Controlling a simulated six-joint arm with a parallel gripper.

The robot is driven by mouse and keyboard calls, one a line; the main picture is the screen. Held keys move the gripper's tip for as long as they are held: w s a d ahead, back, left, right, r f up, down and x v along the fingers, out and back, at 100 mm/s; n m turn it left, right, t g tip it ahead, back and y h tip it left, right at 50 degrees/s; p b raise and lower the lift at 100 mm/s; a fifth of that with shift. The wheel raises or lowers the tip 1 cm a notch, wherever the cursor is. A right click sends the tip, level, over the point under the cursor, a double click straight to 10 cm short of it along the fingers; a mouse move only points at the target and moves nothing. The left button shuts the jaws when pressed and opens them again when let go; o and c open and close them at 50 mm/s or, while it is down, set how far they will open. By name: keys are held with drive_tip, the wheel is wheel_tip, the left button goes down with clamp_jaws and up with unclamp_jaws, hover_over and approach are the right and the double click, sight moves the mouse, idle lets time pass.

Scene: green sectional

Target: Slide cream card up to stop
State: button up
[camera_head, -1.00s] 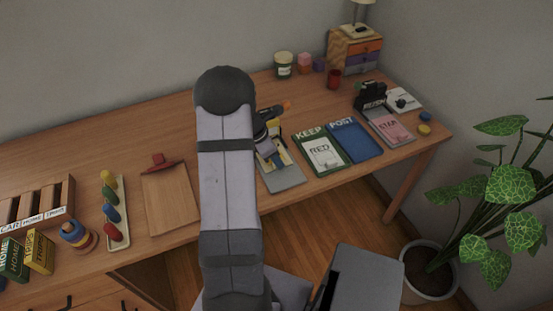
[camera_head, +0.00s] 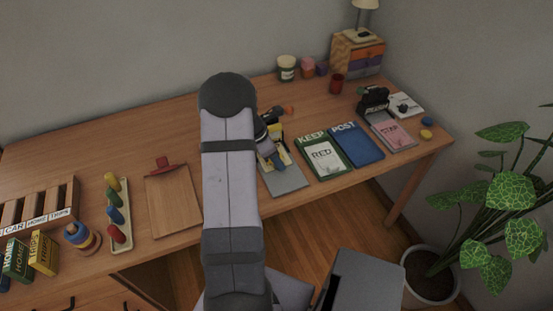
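A grey board (camera_head: 288,182) lies on the desk just right of my arm. A small pale yellow, cream-looking piece (camera_head: 286,158) shows on its upper part, beside my gripper. Most of that piece is hidden, so I cannot tell its full outline or whether it touches a stop. My gripper (camera_head: 274,157) is low over the upper part of the board, partly behind my arm. Its fingertips are too small and covered to show whether they are open or shut, or whether they touch the card.
A clipboard (camera_head: 173,204) lies left of my arm.

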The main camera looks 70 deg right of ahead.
idle(0.3)
drive_tip(key=shift+v, duration=3.7)
drive_tip(key=w+a+r+m+t+p, duration=0.15)
drive_tip(key=w+a, duration=0.25)
drive_tip(key=a, duration=0.4)
drive_tip(key=w+a+r+m+y, duration=0.1)
drive_tip(key=w+a+r, duration=0.1)
drive_tip(key=w+a, duration=0.5)
drive_tip(key=w+a+r+m+t, duration=0.1)
drive_tip(key=w+a+r+m, duration=0.1)
drive_tip(key=a, duration=0.8)
drive_tip(key=s+a+m, duration=0.1)
drive_tip(key=s+a, duration=0.1)
drive_tip(key=a, duration=0.5)
drive_tip(key=s+a+m+y+p, duration=0.1)
drive_tip(key=s+a+m, duration=0.1)
drive_tip(key=a, duration=0.5)
drive_tip(key=s+a+r+m+y+p, duration=0.1)
drive_tip(key=s+a, duration=0.1)
drive_tip(key=a, duration=0.5)
drive_tip(key=shift+s+a+m+t, duration=0.1)
drive_tip(key=shift+s+m+t, duration=0.15)
drive_tip(key=shift+t, duration=0.1)
